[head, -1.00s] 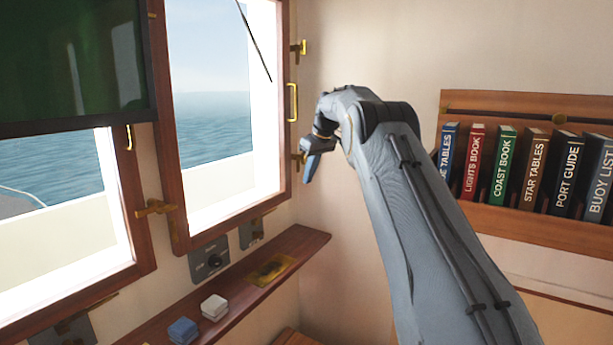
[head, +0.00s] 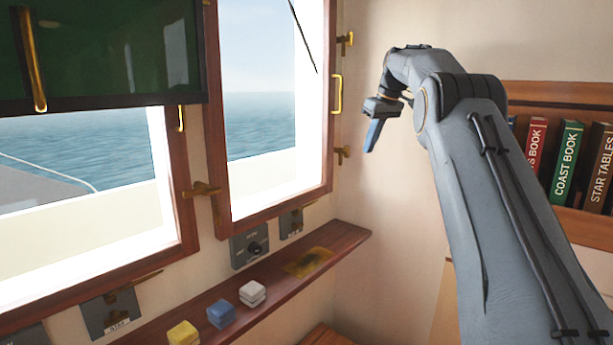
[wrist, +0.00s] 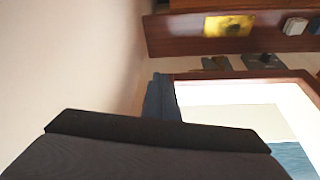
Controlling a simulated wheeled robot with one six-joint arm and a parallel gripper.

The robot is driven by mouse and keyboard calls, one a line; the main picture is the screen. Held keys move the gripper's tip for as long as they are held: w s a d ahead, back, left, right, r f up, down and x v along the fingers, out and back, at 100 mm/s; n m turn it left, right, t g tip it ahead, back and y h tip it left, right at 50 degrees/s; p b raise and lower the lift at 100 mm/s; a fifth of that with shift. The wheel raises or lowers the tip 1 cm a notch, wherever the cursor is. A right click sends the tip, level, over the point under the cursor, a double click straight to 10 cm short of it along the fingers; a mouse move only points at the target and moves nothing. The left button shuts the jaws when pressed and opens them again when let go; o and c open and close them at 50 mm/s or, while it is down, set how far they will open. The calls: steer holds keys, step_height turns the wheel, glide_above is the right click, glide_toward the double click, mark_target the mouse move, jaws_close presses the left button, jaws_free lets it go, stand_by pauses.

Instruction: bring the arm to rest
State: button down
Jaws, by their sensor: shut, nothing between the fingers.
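My arm reaches up from the lower right in the head view and bends over at the top. My gripper (head: 373,135) points down in front of the bare wall, just right of the tall window's frame. It looks shut and holds nothing. In the wrist view my gripper (wrist: 162,98) shows as a dark blue-grey finger shape beyond a dark body, with the window's bright pane to its right.
The tall window (head: 272,110) has brass latches on its right side. A wooden ledge (head: 343,237) below carries white (head: 252,293), blue (head: 221,314) and yellow (head: 183,334) blocks. A bookshelf (head: 560,93) stands behind my arm. A green-fronted cabinet (head: 120,50) hangs upper left.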

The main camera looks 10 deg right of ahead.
steer(key=s+a+f+m+g+h, duration=0.1)
steer(key=s+a+f, duration=0.4)
steer(key=s+f, duration=0.3)
steer(key=s+a+f+m, duration=0.2)
steer(key=s+a+f, duration=0.3)
steer(key=s, duration=0.5)
steer(key=s+a+f+m+g+h, duration=0.1)
steer(key=s+a+f, duration=0.3)
steer(key=s+f, duration=0.5)
steer(key=s+a+f, duration=0.1)
steer(key=s+f, duration=0.2)
steer(key=s, duration=0.6)
steer(key=s+a+f+m, duration=0.1)
steer(key=s+a+f, duration=0.1)
steer(key=s, duration=0.8)
steer(key=shift+s+f+g, duration=0.25)
steer(key=shift+f+g, duration=0.05)
steer(key=shift+f, duration=0.6)
